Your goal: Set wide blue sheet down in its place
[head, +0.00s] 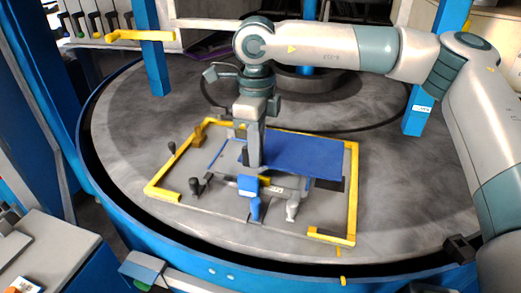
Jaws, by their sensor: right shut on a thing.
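The wide blue sheet (315,155) is a flat blue piece above the right half of a grey die plate (215,195). I cannot tell whether it touches the plate. My right gripper (252,166) points down at the sheet's left edge and is shut on it; its fingertips are partly hidden among the fittings. A dark slot (328,184) shows at the sheet's front right corner. My left gripper is not in view.
Yellow corner strips (352,195) frame the plate. Black-knobbed levers (195,187), a blue-topped clamp (250,188) and a grey fitting (292,205) stand up from it. The round grey table (420,200) around it is mostly clear. A blue post (425,100) rises at the right.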

